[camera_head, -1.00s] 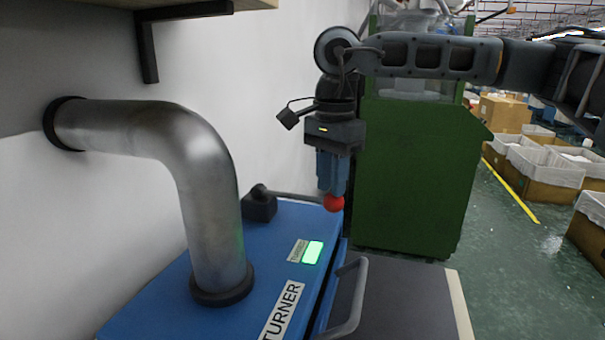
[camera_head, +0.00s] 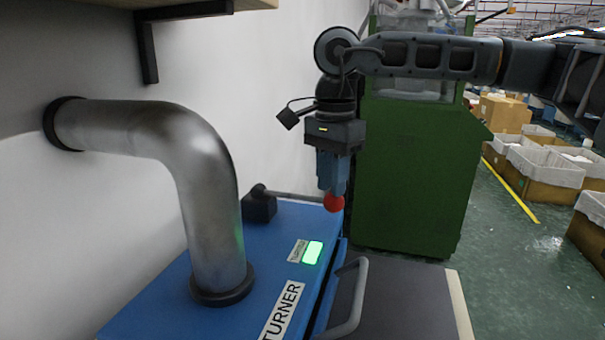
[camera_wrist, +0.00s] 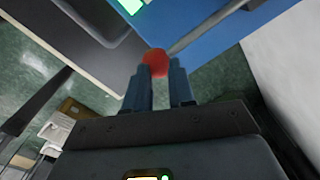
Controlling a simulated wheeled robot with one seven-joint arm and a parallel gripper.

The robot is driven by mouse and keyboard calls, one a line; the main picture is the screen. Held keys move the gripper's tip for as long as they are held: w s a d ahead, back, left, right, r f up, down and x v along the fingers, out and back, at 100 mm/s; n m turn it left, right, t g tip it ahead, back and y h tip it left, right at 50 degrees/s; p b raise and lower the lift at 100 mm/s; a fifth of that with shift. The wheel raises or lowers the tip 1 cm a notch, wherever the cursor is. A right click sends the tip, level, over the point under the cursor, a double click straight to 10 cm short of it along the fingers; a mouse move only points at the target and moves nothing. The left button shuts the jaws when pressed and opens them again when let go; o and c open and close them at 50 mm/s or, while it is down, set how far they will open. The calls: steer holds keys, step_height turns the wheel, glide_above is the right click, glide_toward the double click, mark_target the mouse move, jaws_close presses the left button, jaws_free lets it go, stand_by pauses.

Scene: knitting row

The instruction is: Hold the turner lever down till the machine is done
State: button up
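The turner lever is a thin grey rod (camera_head: 290,194) ending in a red ball knob (camera_head: 334,203). It reaches from a black pivot block (camera_head: 259,207) over the far end of the blue turner machine (camera_head: 262,262). My gripper (camera_head: 333,192) points straight down, its fingertips at the top of the knob. The wrist view shows the red knob (camera_wrist: 155,62) right at the fingertips, with a gap between the two fingers. The fingers look partly apart, not clasped around the knob. Exact contact is hard to see. A small panel (camera_head: 312,253) on the machine glows green.
A large metal pipe (camera_head: 205,190) rises from the machine and bends into the left wall. A grey handle (camera_head: 350,300) and dark flat top (camera_head: 405,300) lie on the near right. A green cabinet (camera_head: 410,180) stands behind my gripper. Boxes line the floor at right.

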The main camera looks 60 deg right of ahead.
step_height(320, 180, up, 13)
steer(key=p, duration=0.6)
stand_by(0.8)
stand_by(0.5)
